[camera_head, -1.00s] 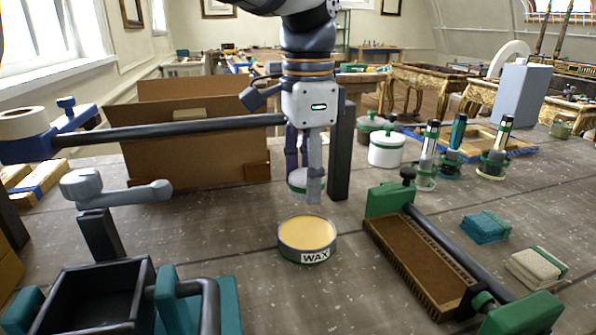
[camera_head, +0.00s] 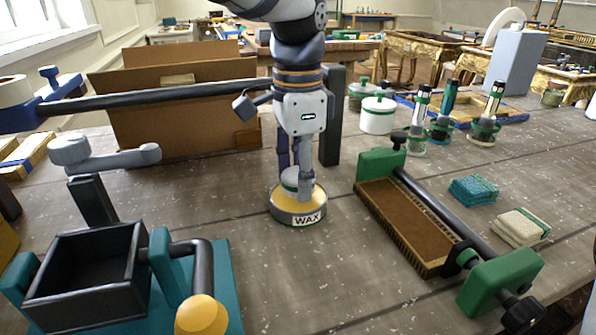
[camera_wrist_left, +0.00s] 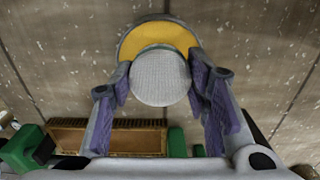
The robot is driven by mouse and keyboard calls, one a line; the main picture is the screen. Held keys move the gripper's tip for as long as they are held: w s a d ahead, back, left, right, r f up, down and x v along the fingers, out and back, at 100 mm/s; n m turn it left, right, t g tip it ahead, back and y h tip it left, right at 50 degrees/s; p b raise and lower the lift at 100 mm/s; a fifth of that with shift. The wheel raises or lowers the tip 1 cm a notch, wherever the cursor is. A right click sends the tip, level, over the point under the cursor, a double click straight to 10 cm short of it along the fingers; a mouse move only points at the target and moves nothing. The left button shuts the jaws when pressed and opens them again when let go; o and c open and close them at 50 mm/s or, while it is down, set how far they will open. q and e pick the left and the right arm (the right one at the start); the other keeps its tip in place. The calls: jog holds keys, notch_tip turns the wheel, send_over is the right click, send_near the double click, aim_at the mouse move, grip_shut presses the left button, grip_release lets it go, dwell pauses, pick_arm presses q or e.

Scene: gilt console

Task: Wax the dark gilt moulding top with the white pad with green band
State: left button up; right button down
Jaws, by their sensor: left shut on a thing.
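My left gripper (camera_head: 296,184) is shut on the round white pad (camera_head: 290,178), pointing down over the open wax tin (camera_head: 284,213). In the left wrist view the pad (camera_wrist_left: 160,77) sits between the purple finger pads, with yellow wax (camera_wrist_left: 157,32) behind it. The pad is at the wax in the tin; I cannot tell whether it touches. The green band is hard to make out. What looks like the gilt moulding (camera_head: 408,222), with a dark brown top and ridged sides, lies between green clamp ends to the right. My right gripper is not in view.
A teal cloth (camera_head: 473,189) and a cream cloth (camera_head: 520,227) lie right of the clamp. A cardboard box (camera_head: 180,110), a white jar (camera_head: 378,115) and several upright tools stand behind. A black box vise (camera_head: 85,275) is front left. Bare bench lies in front of the tin.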

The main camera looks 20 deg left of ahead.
pick_arm(q)
jog(key=shift+f, duration=0.65)
dwell(1.3)
jog(key=shift+r, duration=3.6)
